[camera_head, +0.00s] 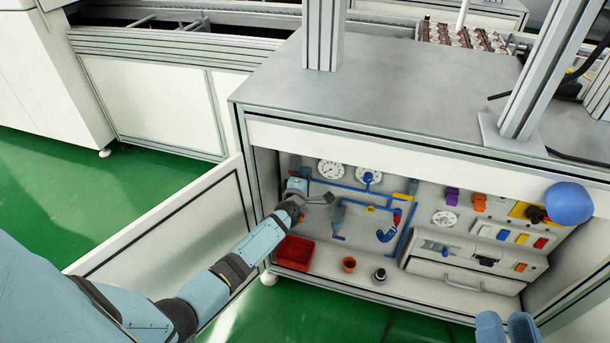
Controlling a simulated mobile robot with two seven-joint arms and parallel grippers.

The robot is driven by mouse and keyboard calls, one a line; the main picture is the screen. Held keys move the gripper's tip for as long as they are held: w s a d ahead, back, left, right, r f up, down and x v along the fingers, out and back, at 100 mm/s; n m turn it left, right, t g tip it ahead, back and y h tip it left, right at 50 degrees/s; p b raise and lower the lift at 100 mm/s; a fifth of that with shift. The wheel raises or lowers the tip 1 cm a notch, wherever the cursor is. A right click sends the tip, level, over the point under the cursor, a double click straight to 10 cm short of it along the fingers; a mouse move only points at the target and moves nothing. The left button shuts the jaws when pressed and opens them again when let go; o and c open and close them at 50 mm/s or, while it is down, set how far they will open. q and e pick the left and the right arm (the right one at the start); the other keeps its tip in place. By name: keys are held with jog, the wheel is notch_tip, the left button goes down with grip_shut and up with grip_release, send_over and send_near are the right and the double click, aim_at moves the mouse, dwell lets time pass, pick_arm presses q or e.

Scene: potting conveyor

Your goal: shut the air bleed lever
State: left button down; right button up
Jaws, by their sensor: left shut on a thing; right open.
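My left gripper (328,198) reaches into the open cabinet from the left, in front of the blue pipework on the back panel. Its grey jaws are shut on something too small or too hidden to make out. I cannot tell for sure which part is the air bleed lever. A small yellow part (371,208) sits on the blue pipe (350,203) just right of the jaws, apart from them in the picture. A red part (397,217) sits farther right, above a coiled blue hose (386,235).
Dial gauges (331,169) sit above the pipes. A drawer (463,280) is to the right. An open door panel (170,235) flanks my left arm.

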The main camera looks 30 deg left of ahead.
pick_arm(q)
jog(key=c, duration=1.1)
grip_release()
jog(key=shift+s, duration=0.1)
pick_arm(e)
jog(key=shift+r, duration=0.1)
pick_arm(q)
jog(key=p+v, duration=0.3)
jog(key=v, duration=1)
jog(key=shift+s+p, duration=0.35)
jog(key=shift+p, duration=0.05)
pick_arm(e)
jog(key=f+g, duration=0.1)
jog(key=d+f+h, duration=0.1)
jog(key=f, duration=0.1)
jog(key=d+f+g+h, duration=0.1)
jog(key=f, duration=0.1)
jog(key=shift+w+f+g, duration=0.1)
jog(key=shift+w+g, duration=0.05)
jog(key=shift+g, duration=0.15)
